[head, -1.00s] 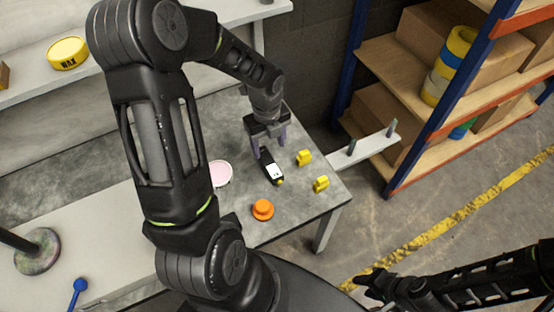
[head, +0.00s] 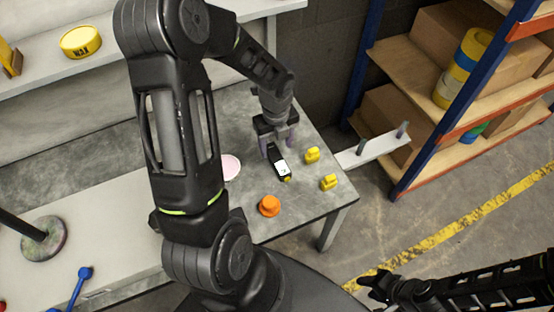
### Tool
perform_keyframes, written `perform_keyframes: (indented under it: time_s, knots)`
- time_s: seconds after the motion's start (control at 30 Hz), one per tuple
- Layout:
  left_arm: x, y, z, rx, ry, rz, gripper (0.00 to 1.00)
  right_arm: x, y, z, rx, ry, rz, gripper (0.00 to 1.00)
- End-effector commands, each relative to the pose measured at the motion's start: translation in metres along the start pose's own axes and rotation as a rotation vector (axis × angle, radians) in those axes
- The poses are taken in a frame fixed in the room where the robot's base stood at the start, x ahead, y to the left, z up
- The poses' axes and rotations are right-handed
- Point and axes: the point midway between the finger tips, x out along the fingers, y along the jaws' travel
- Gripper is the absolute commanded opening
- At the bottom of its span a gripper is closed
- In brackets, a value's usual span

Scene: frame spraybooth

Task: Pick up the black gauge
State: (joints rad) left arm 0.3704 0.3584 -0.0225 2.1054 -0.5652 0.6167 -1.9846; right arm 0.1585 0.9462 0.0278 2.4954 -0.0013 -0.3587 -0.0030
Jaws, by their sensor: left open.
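The black gauge (head: 281,169) lies on the grey table, with a white face and a yellow end toward the front. My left gripper (head: 278,147) points down at the gauge's far end, open. Its fingers are close to the gauge, and the far end of the gauge is partly hidden by them. I cannot tell whether they touch it. My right gripper (head: 372,284) is low at the right, away from the table, dark and small; its finger gap is unclear.
Two yellow pieces (head: 312,155) (head: 328,182) lie right of the gauge. An orange knob-like piece (head: 269,206) is in front, and a pink disc (head: 230,167) is left, partly behind my arm. A grey table (head: 310,205) ends near the shelving rack (head: 400,185).

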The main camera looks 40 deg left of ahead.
Motion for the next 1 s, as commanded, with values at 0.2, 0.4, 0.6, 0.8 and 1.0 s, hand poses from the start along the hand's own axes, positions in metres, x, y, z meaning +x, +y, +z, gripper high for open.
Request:
perform_keyframes:
  time_s: [0.2,0.4,0.6,0.8,1.0]
  knots:
    - [0.029,0.0,-0.001,0.0,0.003,0.003,0.6,0.005,0.002,0.0,0.0,0.0,0.0,0.36]
    - [0.05,0.0,0.0,0.0,0.001,0.001,0.6,0.007,0.003,0.0,0.0,0.0,0.0,0.36]
    - [0.05,-0.001,0.0,-0.001,0.0,0.0,0.6,0.007,0.003,0.0,0.0,0.0,0.0,0.36]
    - [0.05,-0.001,0.0,0.0,0.0,0.0,0.6,0.007,0.003,0.0,0.0,0.0,0.0,0.36]
    - [0.05,-0.001,0.0,0.0,0.0,0.0,0.6,0.007,0.003,0.0,0.0,0.0,0.0,0.36]
